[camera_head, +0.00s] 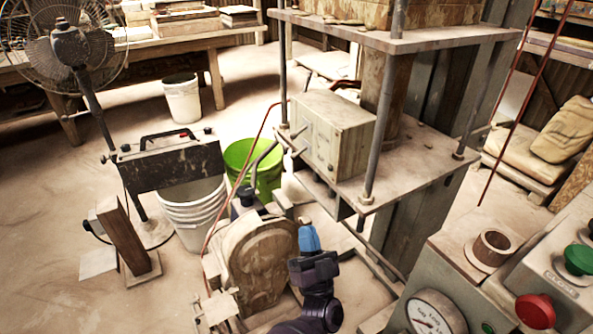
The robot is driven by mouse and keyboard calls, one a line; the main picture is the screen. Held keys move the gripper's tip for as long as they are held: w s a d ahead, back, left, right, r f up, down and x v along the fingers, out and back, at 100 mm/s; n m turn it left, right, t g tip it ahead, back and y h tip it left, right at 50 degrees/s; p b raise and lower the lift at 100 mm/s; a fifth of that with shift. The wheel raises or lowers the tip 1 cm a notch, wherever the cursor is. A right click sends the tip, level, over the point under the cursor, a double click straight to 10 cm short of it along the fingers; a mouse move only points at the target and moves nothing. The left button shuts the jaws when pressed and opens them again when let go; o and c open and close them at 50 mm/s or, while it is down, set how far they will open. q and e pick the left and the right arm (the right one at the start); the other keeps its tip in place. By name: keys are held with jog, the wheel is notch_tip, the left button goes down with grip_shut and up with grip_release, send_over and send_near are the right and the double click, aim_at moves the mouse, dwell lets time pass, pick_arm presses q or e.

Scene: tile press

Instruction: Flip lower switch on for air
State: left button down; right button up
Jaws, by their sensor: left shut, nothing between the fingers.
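My left gripper (309,239) has blue fingertips pressed together and points up in the lower middle of the view, in front of the press. Nothing is held in it. My right gripper is not in view. A grey-beige box (346,125) stands on the lower press shelf, above and behind the gripper; small details on its front face are too small to tell. A control console (455,262) at lower right carries a red knob (536,311), a green knob (579,259) and a round gauge (436,314). I cannot tell which part is the lower air switch.
The press shelf (420,165) hangs on upright rods. A rounded, dusty machine part (262,262) is just left of my gripper. White buckets (193,212), a green bucket (262,165) and a fan (70,50) stand to the left. The floor at lower left is mostly open.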

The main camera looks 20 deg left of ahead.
pick_arm(q)
send_near(307, 146)
jog(key=a+r, duration=0.2)
jog(key=a, duration=0.3)
jog(key=shift+w+r+b, duration=0.3)
jog(key=shift+w+r, duration=0.15)
jog(key=shift+w, duration=0.3)
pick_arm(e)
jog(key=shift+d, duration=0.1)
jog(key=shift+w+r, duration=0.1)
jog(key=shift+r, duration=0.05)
